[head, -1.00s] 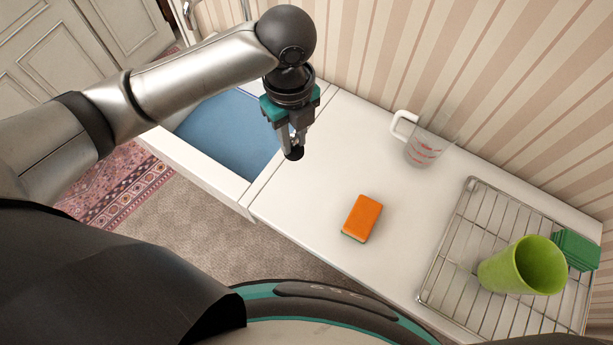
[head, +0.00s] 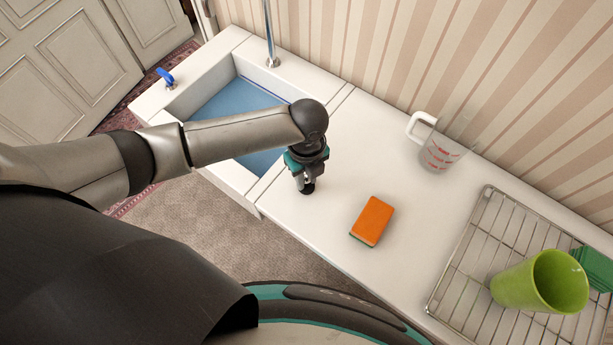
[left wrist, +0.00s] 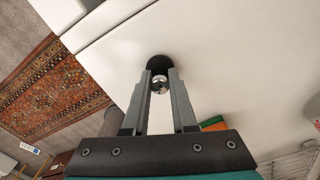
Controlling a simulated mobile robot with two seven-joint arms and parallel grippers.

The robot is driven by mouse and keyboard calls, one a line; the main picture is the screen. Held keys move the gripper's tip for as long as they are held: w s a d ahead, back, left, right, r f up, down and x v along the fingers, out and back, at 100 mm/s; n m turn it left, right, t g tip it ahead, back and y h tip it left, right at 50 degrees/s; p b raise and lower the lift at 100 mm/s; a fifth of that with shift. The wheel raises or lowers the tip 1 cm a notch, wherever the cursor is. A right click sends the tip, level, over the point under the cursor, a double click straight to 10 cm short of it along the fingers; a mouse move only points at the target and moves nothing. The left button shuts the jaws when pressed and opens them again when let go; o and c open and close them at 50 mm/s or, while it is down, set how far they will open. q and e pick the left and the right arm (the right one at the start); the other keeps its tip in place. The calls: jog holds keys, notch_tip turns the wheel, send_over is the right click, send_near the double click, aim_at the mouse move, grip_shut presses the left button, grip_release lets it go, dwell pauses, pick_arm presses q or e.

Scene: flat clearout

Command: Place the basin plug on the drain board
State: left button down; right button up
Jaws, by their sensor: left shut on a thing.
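The basin plug (head: 308,190) is a small black disc with a shiny metal knob, seen better in the left wrist view (left wrist: 160,62). My left gripper (head: 305,184) points down and is shut on the plug's knob, with one finger on each side of it in the left wrist view (left wrist: 160,80). The plug is over the left end of the white drain board (head: 325,225), just right of the basin. It is low, at or very close to the surface; I cannot tell whether it touches. My right gripper is not in view.
The blue-floored basin (head: 255,162) lies left of the plug. An orange sponge (head: 372,220) and a clear measuring jug (head: 441,152) stand to the right. A wire rack (head: 455,275) further right holds a green cup (head: 540,283). The board around the plug is clear.

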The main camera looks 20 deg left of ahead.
pick_arm(q)
jog(key=shift+f, duration=0.15)
jog(key=c, duration=0.7)
grip_release()
notch_tip(320, 180, up, 12)
jog(key=shift+r+p, duration=0.2)
jog(key=shift+p, duration=0.75)
